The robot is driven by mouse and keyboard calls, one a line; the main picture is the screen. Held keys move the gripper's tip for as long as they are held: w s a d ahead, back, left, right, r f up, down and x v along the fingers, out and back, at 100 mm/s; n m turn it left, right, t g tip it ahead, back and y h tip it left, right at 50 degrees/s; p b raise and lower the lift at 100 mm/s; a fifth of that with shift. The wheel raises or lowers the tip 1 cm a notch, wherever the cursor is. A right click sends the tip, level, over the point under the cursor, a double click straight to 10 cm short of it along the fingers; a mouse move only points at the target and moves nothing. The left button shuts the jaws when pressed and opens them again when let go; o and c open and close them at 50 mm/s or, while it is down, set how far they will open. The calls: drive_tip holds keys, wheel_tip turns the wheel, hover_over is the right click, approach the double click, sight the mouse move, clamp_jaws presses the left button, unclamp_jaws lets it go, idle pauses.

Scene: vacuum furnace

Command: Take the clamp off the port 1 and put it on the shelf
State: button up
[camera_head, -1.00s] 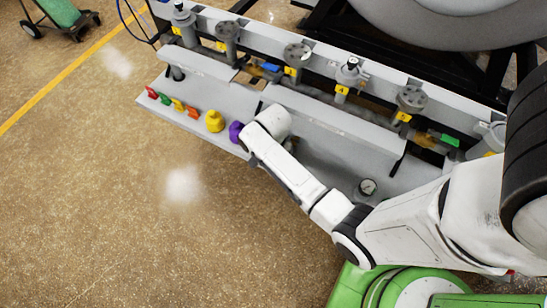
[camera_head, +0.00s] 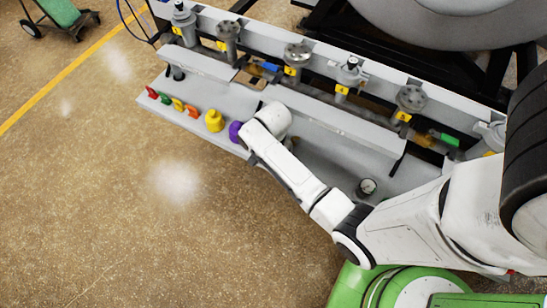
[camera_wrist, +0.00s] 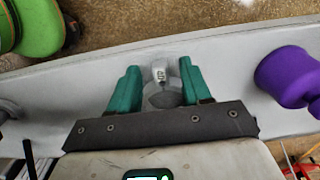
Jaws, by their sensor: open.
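My gripper (camera_wrist: 159,92) is open above the grey shelf (camera_wrist: 215,55), its green fingers apart. In the wrist view, a small grey metallic piece (camera_wrist: 160,74) that looks like the clamp is between the fingers, on or just above the shelf. I cannot tell whether the fingers touch it. In the head view, my arm's end hides the gripper and this piece. The shelf (camera_head: 245,97) runs along the front of the row of ports. Port 1 (camera_head: 184,22) appears to be the one at the far left, by the first yellow tag; its top is too small to read clearly.
A purple part (camera_wrist: 288,75) stands close to the right of my gripper. A yellow part (camera_head: 214,121) and several small coloured pieces (camera_head: 178,104) lie farther left on the shelf. A round gauge (camera_head: 367,187) is at the right. More flanged ports (camera_head: 298,54) stand behind the shelf.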

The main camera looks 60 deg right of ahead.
wheel_tip(320, 180, up, 10)
drive_tip(key=shift+f, duration=0.2)
idle(0.5)
drive_tip(key=s+a+r+n, duration=0.2)
drive_tip(key=s+a+n, duration=0.3)
drive_tip(key=n, duration=0.3)
drive_tip(key=s+a+r+n+t, duration=0.1)
drive_tip(key=s+a+n, duration=0.3)
drive_tip(key=s+n, duration=0.3)
drive_tip(key=shift+s+a+r+n, duration=0.4)
drive_tip(key=shift+n, duration=0.6)
